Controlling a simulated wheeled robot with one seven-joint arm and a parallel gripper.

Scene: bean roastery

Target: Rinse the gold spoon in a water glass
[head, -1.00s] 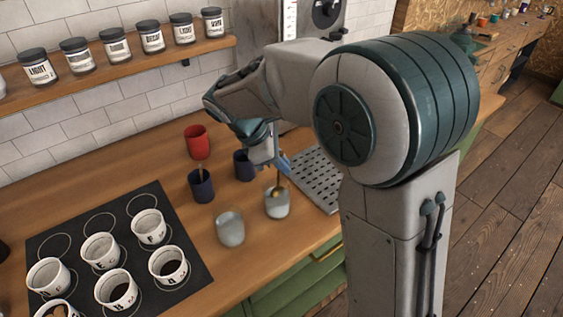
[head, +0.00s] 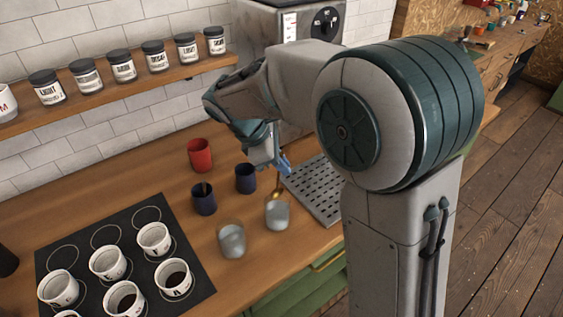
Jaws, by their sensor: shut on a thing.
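My gripper (head: 283,165) is shut on the gold spoon (head: 277,182), which hangs down, bowl lowest. The bowl is at the rim of the right water glass (head: 277,217). I cannot tell whether it is just above the rim or slightly inside. A second water glass (head: 232,241) stands to the left and nearer. My arm hides part of the gripper.
Two dark blue cups (head: 204,200) (head: 245,179) and a red cup (head: 200,155) stand behind the glasses; a handle sticks out of the left blue cup. A black mat (head: 58,230) with several white cups lies left. A slotted metal tray (head: 316,191) lies right.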

